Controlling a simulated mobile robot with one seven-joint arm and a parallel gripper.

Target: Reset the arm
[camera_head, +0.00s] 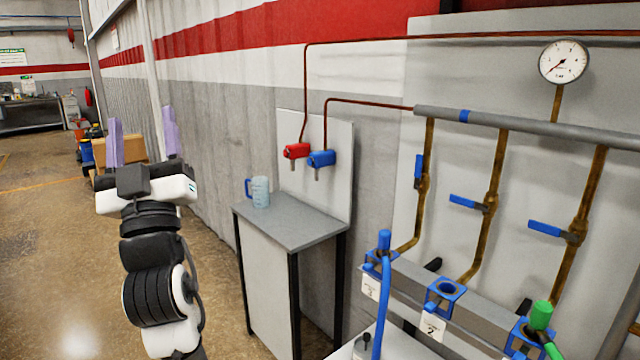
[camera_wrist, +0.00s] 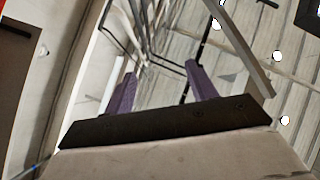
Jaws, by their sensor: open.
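My gripper (camera_head: 142,142) is raised at the left of the head view, fingers pointing up. Its two purple fingers stand wide apart with nothing between them. In the wrist view my gripper (camera_wrist: 162,84) is also open and empty, with the ceiling and its beams behind it. My arm stands upright below it, in front of the open floor, and touches nothing that I can see.
A grey side table (camera_head: 292,222) with a measuring jug (camera_head: 260,191) stands right of my arm. Red (camera_head: 297,151) and blue (camera_head: 321,159) taps are above it. Pipes with blue-handled valves, a gauge (camera_head: 563,62) and numbered holders fill the right. Floor (camera_head: 60,250) at left is clear.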

